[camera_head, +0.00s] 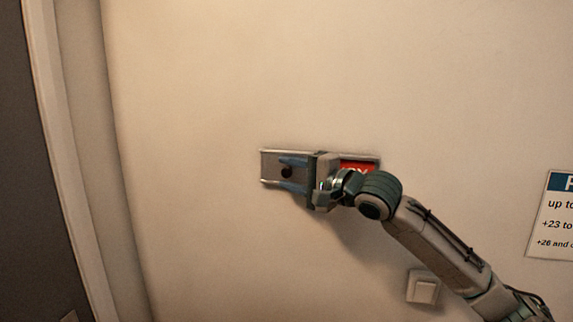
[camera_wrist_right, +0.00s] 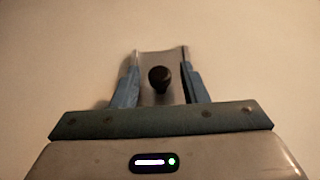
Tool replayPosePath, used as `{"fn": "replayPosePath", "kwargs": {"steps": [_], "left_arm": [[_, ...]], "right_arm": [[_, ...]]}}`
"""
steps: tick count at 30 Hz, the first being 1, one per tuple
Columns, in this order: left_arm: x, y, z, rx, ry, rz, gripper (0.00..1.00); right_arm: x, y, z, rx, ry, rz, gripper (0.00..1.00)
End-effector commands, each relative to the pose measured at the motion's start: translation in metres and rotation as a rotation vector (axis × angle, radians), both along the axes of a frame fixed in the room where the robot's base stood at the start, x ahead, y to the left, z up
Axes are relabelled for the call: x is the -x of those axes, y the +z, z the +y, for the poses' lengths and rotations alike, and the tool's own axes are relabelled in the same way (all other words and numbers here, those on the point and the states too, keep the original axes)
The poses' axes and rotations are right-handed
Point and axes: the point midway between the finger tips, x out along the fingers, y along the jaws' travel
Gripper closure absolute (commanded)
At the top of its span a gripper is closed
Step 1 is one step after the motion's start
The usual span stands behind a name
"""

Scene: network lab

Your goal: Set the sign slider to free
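The sign (camera_head: 269,154) is a grey framed plate on the wall. A red panel with white letters (camera_head: 357,168), partly hidden by my gripper, shows at its right end. A dark round knob (camera_head: 287,172) stands out from the sign's grey slider at the left; the knob also shows in the right wrist view (camera_wrist_right: 159,78). My right gripper (camera_head: 287,173) has its blue fingers on either side of the knob. In the right wrist view the fingers (camera_wrist_right: 160,80) are apart, with gaps to the knob on both sides. My left gripper is not in view.
A wall switch (camera_head: 423,287) is below and right of the sign, near my right forearm. A printed notice (camera_head: 556,215) hangs at the right edge. A door frame (camera_head: 75,150) runs down the left. The wall between is bare.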

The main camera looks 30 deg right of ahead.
Motion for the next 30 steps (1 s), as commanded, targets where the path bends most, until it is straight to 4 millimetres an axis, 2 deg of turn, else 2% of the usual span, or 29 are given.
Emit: {"fn": "replayPosePath", "kwargs": {"steps": [6, 17, 18, 24, 30], "left_arm": [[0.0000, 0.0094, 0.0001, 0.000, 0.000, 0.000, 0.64], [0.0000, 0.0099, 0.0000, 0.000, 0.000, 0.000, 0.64], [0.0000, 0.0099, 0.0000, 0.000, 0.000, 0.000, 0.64], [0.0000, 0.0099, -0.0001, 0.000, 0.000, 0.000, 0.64], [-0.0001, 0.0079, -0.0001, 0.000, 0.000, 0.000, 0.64]], "right_arm": [[-0.0082, 0.0014, 0.0042, -0.002, 0.003, 0.001, 0.60], [-0.0102, -0.0002, 0.0049, 0.002, 0.002, 0.002, 0.60], [-0.0102, -0.0002, 0.0049, 0.002, 0.002, 0.002, 0.62], [-0.0102, -0.0003, 0.0049, 0.002, 0.002, 0.002, 1.00], [-0.0097, -0.0013, 0.0043, 0.002, 0.002, 0.002, 1.00]]}}
